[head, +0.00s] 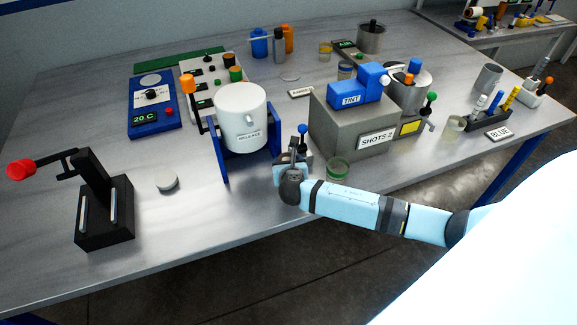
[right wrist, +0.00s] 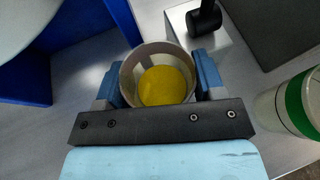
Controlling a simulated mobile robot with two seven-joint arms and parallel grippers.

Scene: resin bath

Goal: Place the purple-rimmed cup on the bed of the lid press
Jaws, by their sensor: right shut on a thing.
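My right gripper (head: 282,172) is shut on a cup (right wrist: 157,75) in front of the right side of the blue stand. In the right wrist view the cup sits between the blue fingers, its mouth facing the camera. It has yellow contents and a dull greyish-mauve rim; I cannot clearly tell that the rim is purple. In the head view the gripper mostly hides it. The black lid press (head: 104,212) with a red-knobbed handle stands at the table's front left, and I see nothing on its bed. My left gripper is out of view.
A white vessel (head: 241,118) in a blue stand (head: 221,159) lies between gripper and press. A green-banded cup (head: 337,170) stands close right of the gripper. A grey SHOTS box (head: 350,135) is behind it. A white disc (head: 166,181) lies near the press; the front strip is mostly clear.

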